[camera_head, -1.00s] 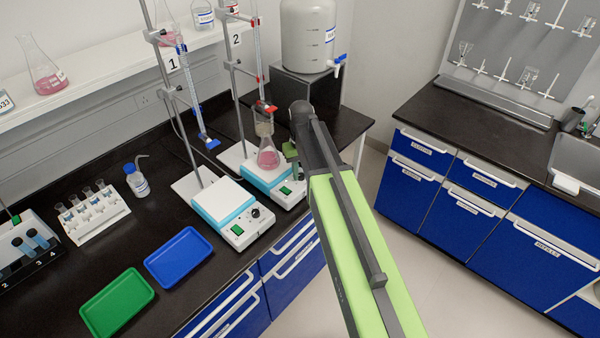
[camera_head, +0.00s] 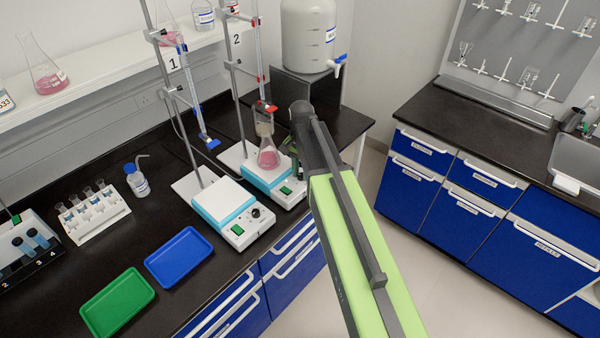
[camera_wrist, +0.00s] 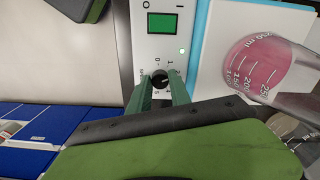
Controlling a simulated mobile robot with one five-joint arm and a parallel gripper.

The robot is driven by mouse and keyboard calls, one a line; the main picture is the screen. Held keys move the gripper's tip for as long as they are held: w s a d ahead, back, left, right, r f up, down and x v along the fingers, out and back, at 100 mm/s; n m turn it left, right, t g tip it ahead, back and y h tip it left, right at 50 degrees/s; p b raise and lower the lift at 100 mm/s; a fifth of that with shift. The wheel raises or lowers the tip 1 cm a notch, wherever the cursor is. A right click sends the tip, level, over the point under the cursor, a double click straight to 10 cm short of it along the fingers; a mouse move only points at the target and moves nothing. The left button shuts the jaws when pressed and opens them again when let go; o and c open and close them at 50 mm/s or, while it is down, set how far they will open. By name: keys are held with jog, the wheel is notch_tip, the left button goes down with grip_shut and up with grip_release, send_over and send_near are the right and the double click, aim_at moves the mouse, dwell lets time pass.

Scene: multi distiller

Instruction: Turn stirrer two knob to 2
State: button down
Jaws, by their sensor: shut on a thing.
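Stirrer two (camera_head: 262,174) is the white stirrer with a blue edge under the stand marked 2. A flask of pink liquid (camera_head: 268,158) stands on it, and this flask also shows at the right of the wrist view (camera_wrist: 258,65). The knob (camera_wrist: 160,79) is on the white front panel, below the green switch (camera_wrist: 162,22). My gripper (camera_wrist: 161,84) has its two green fingers shut on the knob, one on each side. Small scale marks show around the knob, but I cannot read its setting. In the head view my arm hides the knob.
Stirrer one (camera_head: 225,208), with its own knob, stands at the front left of stirrer two. A burette is clamped above the flask. A white tank (camera_head: 308,35) stands behind. Blue (camera_head: 178,256) and green (camera_head: 117,301) trays lie to the left.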

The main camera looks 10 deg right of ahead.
aim_at(301, 175)
jog(key=shift+s+m, duration=0.15)
jog(key=shift+m, duration=0.35)
jog(key=c, duration=1.2)
grip_release()
jog(key=shift+r, duration=0.1)
notch_tip(301, 175, up, 17)
jog(key=p, duration=1.7)
jog(key=shift+r, duration=0.15)
